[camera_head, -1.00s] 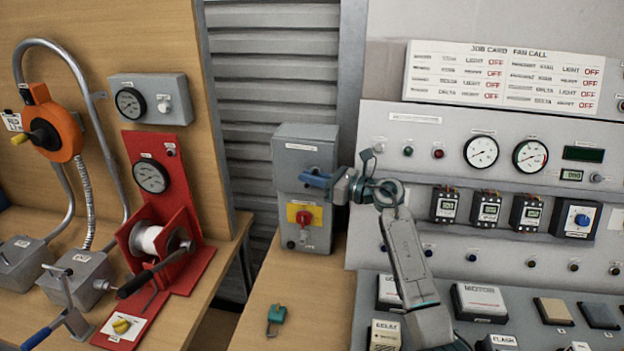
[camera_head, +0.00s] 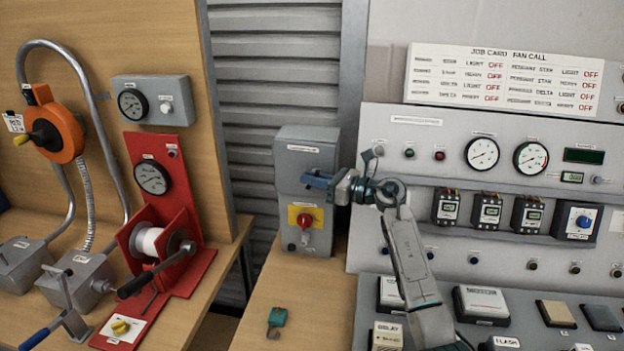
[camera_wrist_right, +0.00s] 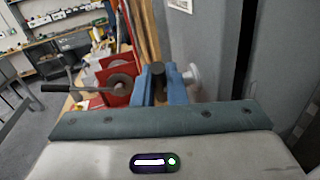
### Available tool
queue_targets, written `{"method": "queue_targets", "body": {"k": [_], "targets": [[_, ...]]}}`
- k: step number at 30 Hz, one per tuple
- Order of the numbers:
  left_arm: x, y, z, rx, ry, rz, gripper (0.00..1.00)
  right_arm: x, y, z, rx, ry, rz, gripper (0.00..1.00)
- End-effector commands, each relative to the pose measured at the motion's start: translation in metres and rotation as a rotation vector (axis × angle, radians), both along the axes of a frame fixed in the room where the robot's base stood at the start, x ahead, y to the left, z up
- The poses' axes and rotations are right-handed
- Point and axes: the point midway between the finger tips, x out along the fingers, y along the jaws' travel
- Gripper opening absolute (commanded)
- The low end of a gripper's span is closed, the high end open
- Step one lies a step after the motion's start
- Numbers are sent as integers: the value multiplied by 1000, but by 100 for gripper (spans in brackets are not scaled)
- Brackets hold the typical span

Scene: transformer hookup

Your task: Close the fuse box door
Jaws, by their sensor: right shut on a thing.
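The fuse box (camera_head: 291,150) is the grey upright box with a label near its top and a red knob (camera_head: 305,220) on a yellow plate. Its front appears flush with the box, though I cannot clearly make out the door edge. My right gripper (camera_head: 317,180) is in front of its upper half, with the arm coming from the right. In the right wrist view, the blue fingers (camera_wrist_right: 160,88) are shut on a dark, round handle (camera_wrist_right: 160,72). The gripper hides part of the box front. My left gripper is not in view.
A teal padlock-like piece (camera_head: 277,317) lies on the wooden bench (camera_head: 300,300) in front of the box. A grey control panel (camera_head: 400,180) stands close on the right. A red winch stand (camera_head: 165,200) is on the left bench, across a gap.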

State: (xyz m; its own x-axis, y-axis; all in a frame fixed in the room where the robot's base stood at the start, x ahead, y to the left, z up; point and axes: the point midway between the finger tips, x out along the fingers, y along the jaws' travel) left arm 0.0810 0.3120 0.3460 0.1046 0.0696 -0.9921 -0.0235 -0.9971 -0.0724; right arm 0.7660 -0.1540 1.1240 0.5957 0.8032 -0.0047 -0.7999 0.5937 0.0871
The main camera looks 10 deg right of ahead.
Motion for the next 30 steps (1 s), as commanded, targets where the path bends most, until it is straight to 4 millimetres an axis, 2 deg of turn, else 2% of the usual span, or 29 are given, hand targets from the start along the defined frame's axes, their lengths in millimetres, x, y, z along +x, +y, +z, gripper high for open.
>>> {"method": "queue_targets", "body": {"k": [1, 14, 15, 16, 26, 30], "targets": [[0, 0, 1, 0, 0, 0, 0, 3, -4, 10, 1, -17, -15, 0], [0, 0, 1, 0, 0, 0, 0, 3, -5, 10, 1, -17, -16, 0], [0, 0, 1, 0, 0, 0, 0, 3, -5, 10, 2, -17, -16, 17], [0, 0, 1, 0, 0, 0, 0, 3, -5, 10, 1, -17, -16, 21], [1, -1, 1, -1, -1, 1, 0, 3, -3, 5, 0, -9, -14, 21], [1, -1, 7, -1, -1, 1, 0, 0, -1, 6, 1, -7, -11, 21]]}}
